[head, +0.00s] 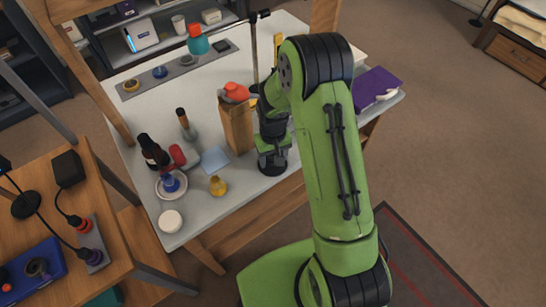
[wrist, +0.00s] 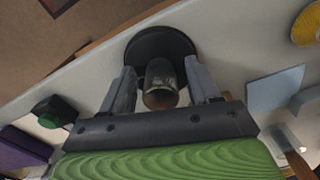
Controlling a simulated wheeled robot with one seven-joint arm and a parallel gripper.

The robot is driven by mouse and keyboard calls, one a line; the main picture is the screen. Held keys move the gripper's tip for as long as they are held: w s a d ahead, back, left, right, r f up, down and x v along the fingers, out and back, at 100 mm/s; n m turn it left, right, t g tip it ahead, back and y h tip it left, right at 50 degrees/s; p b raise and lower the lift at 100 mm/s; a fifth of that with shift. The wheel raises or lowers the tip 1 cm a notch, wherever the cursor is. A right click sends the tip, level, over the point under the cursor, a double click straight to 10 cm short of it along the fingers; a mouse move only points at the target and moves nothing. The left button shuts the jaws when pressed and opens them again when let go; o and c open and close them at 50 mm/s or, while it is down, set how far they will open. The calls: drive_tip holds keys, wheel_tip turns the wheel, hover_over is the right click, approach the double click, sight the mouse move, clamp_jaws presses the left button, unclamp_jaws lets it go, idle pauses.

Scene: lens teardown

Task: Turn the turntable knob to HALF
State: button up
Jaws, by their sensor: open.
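A black round base (wrist: 165,40), which looks like the turntable, sits on the pale tabletop near its edge in the wrist view. A worn metal knob-like cylinder (wrist: 160,84) stands out from it. My gripper (wrist: 162,92) is open, with one finger on each side of the cylinder; I cannot tell whether either finger touches it. In the head view my gripper (head: 272,148) points down over the black base (head: 273,168), at the front edge of the white table, and hides the knob. No HALF mark is readable.
A wooden block with a red top (head: 238,125) stands close left of my gripper. A blue-grey card (head: 215,160), a yellow round object (head: 218,186), a dark bottle (head: 152,152) and a white dish (head: 171,186) lie further left. A purple book (head: 376,84) is at right.

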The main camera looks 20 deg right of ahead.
drive_tip(key=c, duration=1)
drive_tip(key=shift+m, duration=0.5)
drive_tip(key=shift+c, duration=0.2)
drive_tip(key=m+b, duration=0.1)
drive_tip(key=m, duration=0.2)
drive_tip(key=shift+s+m, duration=0.1)
drive_tip(key=shift+m, duration=0.3)
drive_tip(key=m, duration=0.4)
drive_tip(key=shift+a+m+b, duration=0.15)
drive_tip(key=shift+m+b, duration=0.15)
drive_tip(key=m, duration=0.4)
drive_tip(key=shift+a+m+b, duration=0.15)
drive_tip(key=shift+m+b, duration=0.25)
drive_tip(key=shift+m, duration=1.7)
